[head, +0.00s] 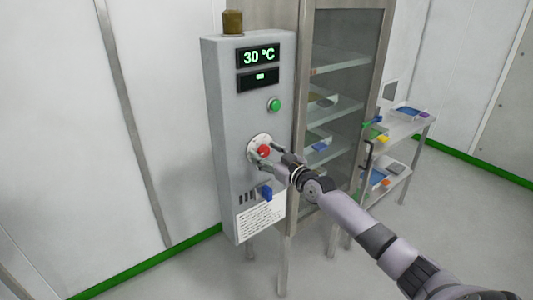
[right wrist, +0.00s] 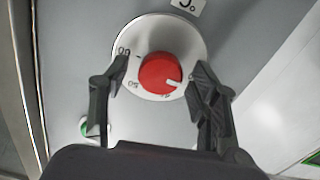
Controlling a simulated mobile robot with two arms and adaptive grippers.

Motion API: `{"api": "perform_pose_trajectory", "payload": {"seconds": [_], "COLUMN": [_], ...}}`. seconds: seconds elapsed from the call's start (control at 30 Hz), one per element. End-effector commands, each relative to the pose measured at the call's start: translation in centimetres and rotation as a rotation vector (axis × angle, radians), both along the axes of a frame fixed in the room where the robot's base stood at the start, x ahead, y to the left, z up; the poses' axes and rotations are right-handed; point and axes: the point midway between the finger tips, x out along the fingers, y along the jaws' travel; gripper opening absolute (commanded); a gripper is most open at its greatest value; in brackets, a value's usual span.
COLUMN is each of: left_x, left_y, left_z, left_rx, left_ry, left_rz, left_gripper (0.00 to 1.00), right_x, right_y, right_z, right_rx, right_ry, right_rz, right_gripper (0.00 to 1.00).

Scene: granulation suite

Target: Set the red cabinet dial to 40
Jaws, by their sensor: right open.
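The red dial (head: 263,151) sits on a round white scale plate on the front of the grey control cabinet (head: 228,120). The cabinet's upper display (head: 259,56) reads 30 °C in green. In the right wrist view the red dial (right wrist: 160,73) has a white pointer mark at its lower right; the plate's numbers are partly hidden. My right gripper (head: 272,158) is at the dial. Its open fingers (right wrist: 160,92) stand on either side of the dial with gaps, not closed on it. My left gripper is not in view.
A green button (head: 274,105) is above the dial and a blue switch (head: 265,192) below it. A glass-door cabinet (head: 340,100) stands close on the right. A shelf cart (head: 410,125) with small items is farther right. Floor in front is clear.

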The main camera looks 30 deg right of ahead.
Motion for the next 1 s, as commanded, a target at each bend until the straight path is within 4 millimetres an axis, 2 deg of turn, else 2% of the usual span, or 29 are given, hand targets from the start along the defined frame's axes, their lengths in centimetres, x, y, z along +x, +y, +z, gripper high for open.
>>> {"api": "perform_pose_trajectory", "payload": {"seconds": [0.3,1.0], "left_x": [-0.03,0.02], "left_y": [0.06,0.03], "left_z": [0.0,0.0], "left_rx": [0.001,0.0], "left_ry": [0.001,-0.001], "left_rz": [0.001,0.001], "left_gripper": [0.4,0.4], "right_x": [0.18,0.15], "right_y": [0.03,0.01], "right_z": [0.0,-0.01], "right_rx": [0.0,0.0], "right_ry": [0.0,0.0], "right_rz": [0.0,0.0], "right_gripper": [0.56,0.1]}}
